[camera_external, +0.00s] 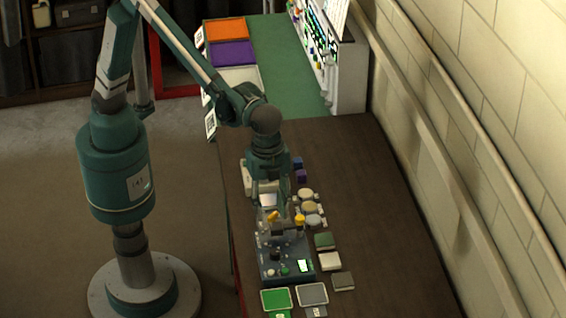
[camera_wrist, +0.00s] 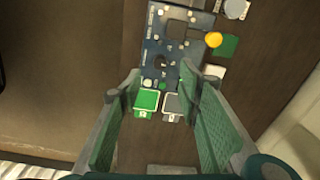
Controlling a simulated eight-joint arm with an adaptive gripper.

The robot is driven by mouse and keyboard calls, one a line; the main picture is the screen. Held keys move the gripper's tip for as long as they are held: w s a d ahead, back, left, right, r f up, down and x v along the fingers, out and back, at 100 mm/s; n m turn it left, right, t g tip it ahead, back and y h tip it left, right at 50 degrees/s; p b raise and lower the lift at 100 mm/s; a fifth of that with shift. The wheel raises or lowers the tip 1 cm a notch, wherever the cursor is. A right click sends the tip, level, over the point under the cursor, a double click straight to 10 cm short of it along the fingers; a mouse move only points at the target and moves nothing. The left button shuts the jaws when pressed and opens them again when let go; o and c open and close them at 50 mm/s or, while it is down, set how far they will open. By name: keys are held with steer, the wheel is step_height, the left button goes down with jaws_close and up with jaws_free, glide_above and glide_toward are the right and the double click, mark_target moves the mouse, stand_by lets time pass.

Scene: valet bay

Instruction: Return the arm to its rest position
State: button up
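My gripper (camera_external: 269,210) points down over the table, above a dark blue control panel (camera_external: 272,268). In the wrist view my gripper (camera_wrist: 159,78) has its two green fingers spread apart, with nothing held between them. The panel (camera_wrist: 153,45) shows beyond and between the fingertips. I cannot tell the exact gap between fingertips and panel. My arm reaches out bent from its base at the left, with its wrist over the table.
The brown table (camera_external: 350,190) also holds a green-topped pad (camera_external: 276,299), a grey-topped pad (camera_external: 312,294), a yellow knob (camera_external: 299,220) and several round pieces. Orange (camera_external: 226,30) and purple (camera_external: 232,54) bins stand at the back. A pale block wall (camera_external: 490,110) bounds the right.

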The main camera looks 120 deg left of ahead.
steer(key=s+a+r+n+t, duration=0.1)
steer(key=s+a+r, duration=0.2)
steer(key=s, duration=0.4)
steer(key=s+a+r+n+t+b, duration=0.1)
steer(key=s+a+r, duration=0.1)
steer(key=s+r, duration=0.35)
steer(key=s+a+r+n+t, duration=0.1)
steer(key=s+a+n, duration=0.15)
steer(key=s, duration=0.65)
steer(key=s+a+f+n+t, duration=0.1)
steer(key=s+a+f+t, duration=0.1)
steer(key=s, duration=0.7)
steer(key=s+a+f+n+t+b, duration=0.1)
steer(key=s+a+f, duration=0.1)
steer(key=s, duration=0.8)
steer(key=shift+a+f+t, duration=0.2)
steer(key=shift+f+t, duration=0.2)
steer(key=shift+f, duration=0.2)
steer(key=shift+n, duration=0.25)
stand_by(1.0)
